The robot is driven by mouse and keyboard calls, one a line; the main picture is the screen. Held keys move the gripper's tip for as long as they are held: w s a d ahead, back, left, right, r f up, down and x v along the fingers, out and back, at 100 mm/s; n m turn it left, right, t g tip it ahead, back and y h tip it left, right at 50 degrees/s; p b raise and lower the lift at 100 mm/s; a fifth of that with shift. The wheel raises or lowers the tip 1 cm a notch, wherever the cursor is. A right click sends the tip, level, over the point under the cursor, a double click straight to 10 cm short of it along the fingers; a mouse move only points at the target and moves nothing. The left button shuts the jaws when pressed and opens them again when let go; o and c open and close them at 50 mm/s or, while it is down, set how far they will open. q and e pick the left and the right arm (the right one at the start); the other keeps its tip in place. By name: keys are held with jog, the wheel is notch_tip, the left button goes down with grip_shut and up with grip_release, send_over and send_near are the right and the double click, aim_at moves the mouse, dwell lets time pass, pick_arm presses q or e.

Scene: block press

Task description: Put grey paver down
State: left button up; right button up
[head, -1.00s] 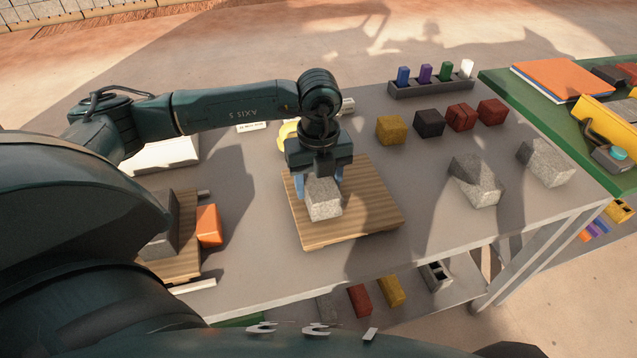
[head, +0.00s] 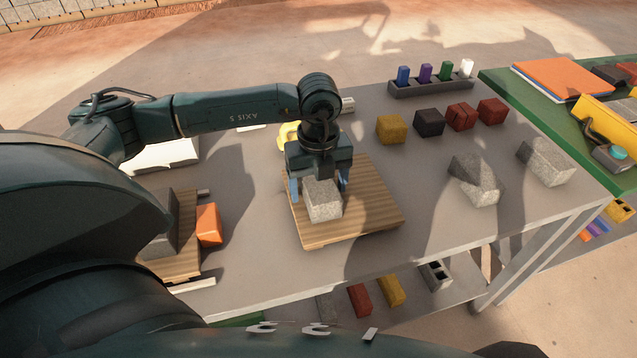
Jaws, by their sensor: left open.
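The grey paver (head: 323,201) is a speckled light-grey block. It rests on the wooden board (head: 375,208) in the middle of the table, towards the board's left side. My left gripper (head: 318,186) points down over the paver, with its blue fingers apart on either side of it. The jaws are open, and the paver's upper back part is partly hidden by the gripper. My right gripper does not show.
Yellow, dark and two red blocks (head: 461,118) stand at the back right. Two grey pavers (head: 476,180) lie at the right. A rack (head: 432,88) holds coloured pegs. An orange block (head: 208,224) is at the left. The table between board and right-hand pavers is clear.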

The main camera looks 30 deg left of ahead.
pick_arm(q)
notch_tip(320, 180, up, 12)
jog(key=shift+r, duration=0.15)
dwell(0.3)
dwell(0.4)
